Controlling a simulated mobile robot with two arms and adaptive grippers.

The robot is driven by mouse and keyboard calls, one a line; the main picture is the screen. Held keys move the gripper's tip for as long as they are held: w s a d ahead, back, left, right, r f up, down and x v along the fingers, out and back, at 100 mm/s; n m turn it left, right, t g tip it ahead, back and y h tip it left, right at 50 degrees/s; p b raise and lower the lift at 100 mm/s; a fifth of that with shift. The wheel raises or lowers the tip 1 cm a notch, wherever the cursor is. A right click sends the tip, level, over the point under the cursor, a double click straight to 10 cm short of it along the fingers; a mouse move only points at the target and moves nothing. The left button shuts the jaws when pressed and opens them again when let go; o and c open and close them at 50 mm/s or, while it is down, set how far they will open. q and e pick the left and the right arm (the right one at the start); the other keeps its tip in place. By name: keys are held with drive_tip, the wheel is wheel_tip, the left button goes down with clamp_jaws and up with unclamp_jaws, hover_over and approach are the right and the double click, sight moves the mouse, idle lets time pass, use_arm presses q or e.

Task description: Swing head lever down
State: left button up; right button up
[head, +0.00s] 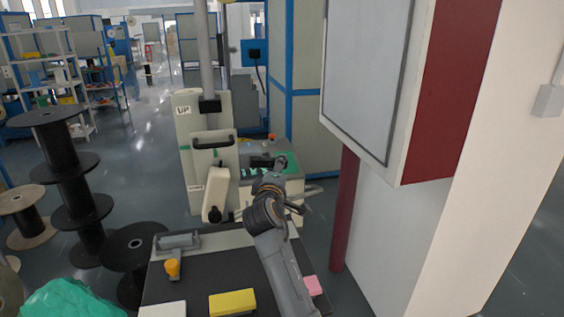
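A pale machine (190,160) with an "UP" label stands in the middle, with a horizontal black handle (213,143) on its front. Below the handle, a short white lever (214,196) with a dark lower end hangs nearly upright on a pale block. I cannot tell for certain which of these is the head lever. My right arm reaches up from the bottom, and its gripper (264,162) is over the green-topped panel to the right of the handle, apart from both handle and lever. Its fingers are small and dark, so its opening is unclear. My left gripper is out of view.
A dark bench (205,275) in front holds a yellow block (232,302) and a pink block (312,285). Black cable spools (70,180) stand on the left. A large red-sided cabinet (450,90) and a dark red post (345,210) bound the right side.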

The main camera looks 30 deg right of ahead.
drive_tip(key=x, duration=0.3)
drive_tip(key=shift+w+d+r, duration=0.1)
drive_tip(key=shift+w+d, duration=0.25)
drive_tip(key=shift+w, duration=0.1)
drive_tip(key=shift+w+d, duration=0.15)
drive_tip(key=c, duration=0.3)
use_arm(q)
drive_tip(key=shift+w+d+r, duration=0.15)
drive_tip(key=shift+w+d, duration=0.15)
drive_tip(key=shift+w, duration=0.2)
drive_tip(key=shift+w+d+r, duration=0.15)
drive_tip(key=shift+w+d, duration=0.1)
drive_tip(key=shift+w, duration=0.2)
use_arm(e)
clamp_jaws()
